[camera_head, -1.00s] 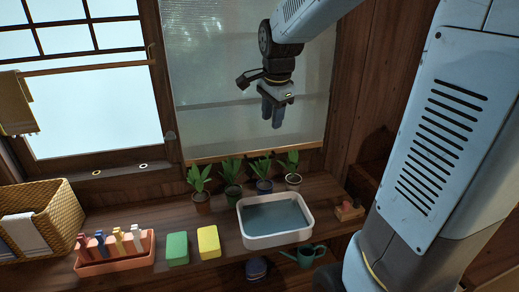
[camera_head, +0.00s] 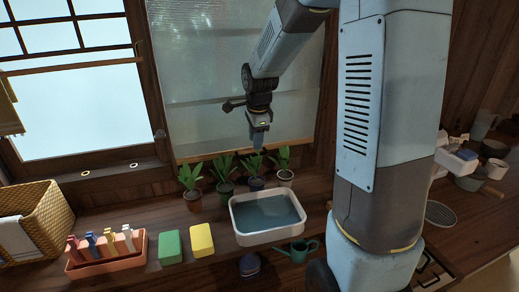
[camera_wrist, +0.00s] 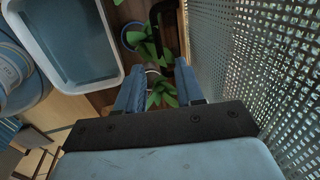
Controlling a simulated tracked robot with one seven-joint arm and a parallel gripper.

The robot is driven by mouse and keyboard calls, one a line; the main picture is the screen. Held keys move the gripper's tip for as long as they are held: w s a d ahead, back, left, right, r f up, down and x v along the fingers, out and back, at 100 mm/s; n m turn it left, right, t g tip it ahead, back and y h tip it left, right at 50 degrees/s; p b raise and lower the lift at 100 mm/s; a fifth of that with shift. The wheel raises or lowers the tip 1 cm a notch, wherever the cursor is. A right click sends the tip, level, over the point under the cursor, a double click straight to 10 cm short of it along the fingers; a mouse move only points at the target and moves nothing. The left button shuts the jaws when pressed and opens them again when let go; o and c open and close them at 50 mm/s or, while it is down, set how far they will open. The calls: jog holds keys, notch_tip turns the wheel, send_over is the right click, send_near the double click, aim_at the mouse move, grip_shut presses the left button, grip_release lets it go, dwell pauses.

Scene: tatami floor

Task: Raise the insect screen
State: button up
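The insect screen (camera_head: 235,85) is a pale, see-through mesh panel in the window frame behind the shelf. Its wooden bottom bar (camera_head: 215,152) sits just above the potted plants. In the wrist view, the mesh (camera_wrist: 260,50) fills the right side, close beside my gripper. My gripper (camera_head: 258,146) points down in front of the screen, with its tips near the bottom bar's height. In the wrist view, the two blue fingers of my gripper (camera_wrist: 159,95) are apart, with plant leaves seen between and below them. I cannot tell whether the fingers touch the screen.
Several potted plants (camera_head: 225,174) stand on the shelf under the screen. A white basin of water (camera_head: 236,228) is in front of them. Yellow (camera_head: 201,240) and green (camera_head: 170,246) blocks, a peg tray (camera_head: 108,264) and a wicker basket (camera_head: 52,213) are to the left.

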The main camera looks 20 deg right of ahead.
aim_at(255, 155)
jog(key=shift+w+f, duration=0.25)
jog(key=shift+f, duration=1.05)
jog(key=shift+w+f, duration=0.25)
jog(key=shift+f, duration=1)
grip_shut()
